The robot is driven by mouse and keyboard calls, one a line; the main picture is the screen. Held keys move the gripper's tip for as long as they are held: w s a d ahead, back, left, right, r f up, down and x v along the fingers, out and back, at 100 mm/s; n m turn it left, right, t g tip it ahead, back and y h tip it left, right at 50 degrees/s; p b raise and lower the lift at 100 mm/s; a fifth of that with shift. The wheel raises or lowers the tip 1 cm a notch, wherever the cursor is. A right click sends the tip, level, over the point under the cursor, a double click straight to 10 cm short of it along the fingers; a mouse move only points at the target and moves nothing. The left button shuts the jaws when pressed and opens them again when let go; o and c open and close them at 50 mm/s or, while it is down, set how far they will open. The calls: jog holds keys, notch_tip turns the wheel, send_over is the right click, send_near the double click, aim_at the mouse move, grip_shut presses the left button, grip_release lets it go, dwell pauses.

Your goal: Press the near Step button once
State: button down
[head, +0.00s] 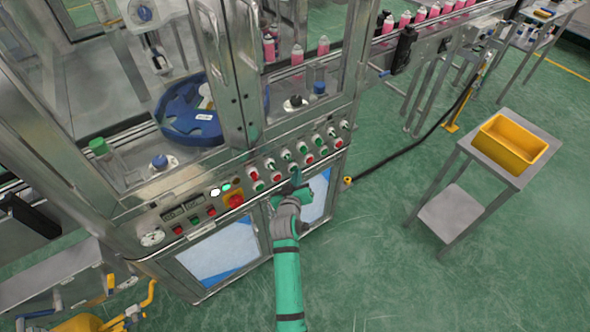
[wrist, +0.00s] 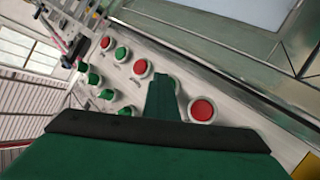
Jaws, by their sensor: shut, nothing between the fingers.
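Labels are too small to read, so I cannot tell which is the near Step button. My gripper (head: 296,177) is shut and empty, its tip at the near row. In the wrist view my gripper (wrist: 163,88) covers most of one button in that row. A red button (wrist: 202,109) shows on one side of the fingers and another red button (wrist: 140,67) on the other. I cannot tell whether the tip touches the panel.
A red-on-yellow emergency stop (head: 234,200) and lit indicators (head: 221,189) sit left on the panel. Pink cans (head: 405,19) ride the conveyor behind. A yellow bin (head: 511,142) stands on a side table at right. The green floor between is mostly clear, with a black cable across it.

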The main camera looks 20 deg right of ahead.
dwell(0.4)
jog(key=shift+s+d, duration=0.25)
jog(key=shift+s, duration=0.45)
jog(key=shift+s+d, duration=0.3)
jog(key=shift+s, duration=0.5)
jog(key=shift+s+d, duration=0.25)
jog(key=shift+s, duration=0.55)
jog(key=shift+s+d, duration=0.3)
jog(key=shift+s, duration=0.5)
